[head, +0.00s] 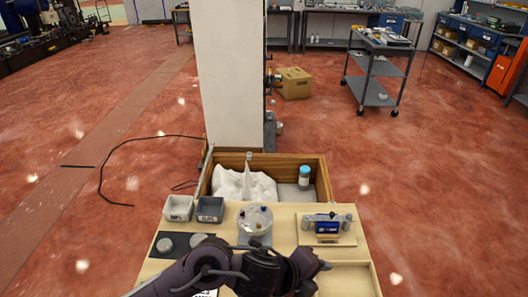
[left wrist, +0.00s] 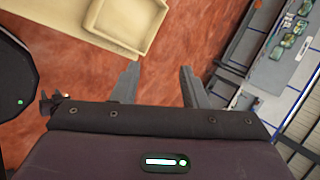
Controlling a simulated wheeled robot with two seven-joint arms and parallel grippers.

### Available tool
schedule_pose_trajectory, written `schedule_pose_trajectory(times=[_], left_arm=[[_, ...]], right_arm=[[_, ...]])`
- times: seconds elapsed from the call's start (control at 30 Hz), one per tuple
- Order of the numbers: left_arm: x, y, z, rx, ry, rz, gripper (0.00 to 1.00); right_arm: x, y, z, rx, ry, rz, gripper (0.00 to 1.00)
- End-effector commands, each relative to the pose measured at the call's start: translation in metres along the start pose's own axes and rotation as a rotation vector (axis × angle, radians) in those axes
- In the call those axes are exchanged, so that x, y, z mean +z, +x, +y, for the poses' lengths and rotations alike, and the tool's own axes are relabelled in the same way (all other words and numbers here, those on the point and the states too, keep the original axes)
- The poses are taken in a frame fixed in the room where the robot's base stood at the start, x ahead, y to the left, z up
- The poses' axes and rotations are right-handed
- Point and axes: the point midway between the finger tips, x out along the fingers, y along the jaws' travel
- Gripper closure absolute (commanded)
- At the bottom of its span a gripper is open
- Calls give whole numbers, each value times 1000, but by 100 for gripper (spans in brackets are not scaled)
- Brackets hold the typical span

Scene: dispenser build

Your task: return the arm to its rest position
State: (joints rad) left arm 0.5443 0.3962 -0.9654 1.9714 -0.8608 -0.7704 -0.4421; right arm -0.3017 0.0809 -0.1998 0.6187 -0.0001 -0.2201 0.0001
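My left arm comes in low from the left across the front of the wooden work table (head: 350,247). Its gripper (head: 318,268) is over the front right of the table, by a shallow tray (head: 373,281). In the left wrist view the two fingers of the left gripper (left wrist: 158,82) stand apart with nothing between them. Red floor shows through the gap, and a cream tray-like part (left wrist: 150,22) shows above it. My right gripper is in neither view.
On the table are a light bin (head: 178,208), a dark bin (head: 210,209), a round grey fixture (head: 255,220) and a blue device (head: 327,227). Behind is a wooden crate (head: 316,164) with white cloth and a blue-capped bottle (head: 304,177). A white pillar (head: 228,80) rises beyond.

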Motion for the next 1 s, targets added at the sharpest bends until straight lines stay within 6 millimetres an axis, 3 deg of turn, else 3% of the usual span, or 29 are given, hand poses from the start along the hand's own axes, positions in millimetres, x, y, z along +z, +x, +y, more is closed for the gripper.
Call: schedule_pose_trajectory(times=[0.1, 0.23, 0.4, 0.5, 0.7, 0.97, 1.0], left_arm=[[10, -21, -17, -109, -368, -89, 60], [44, -51, -2, -167, -798, -218, 60], [85, -96, 66, -165, -1347, -418, 60], [94, -119, 107, -143, -1579, -520, 60], [94, -156, 174, -93, -1905, -687, 60], [78, -198, 239, -32, -2206, -875, 60], [80, -190, 246, -26, -2213, -880, 60]], right_arm=[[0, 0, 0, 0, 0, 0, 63], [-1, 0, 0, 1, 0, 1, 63], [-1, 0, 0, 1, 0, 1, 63], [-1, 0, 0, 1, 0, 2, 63], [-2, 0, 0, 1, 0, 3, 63], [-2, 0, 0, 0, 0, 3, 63], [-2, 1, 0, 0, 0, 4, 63]])
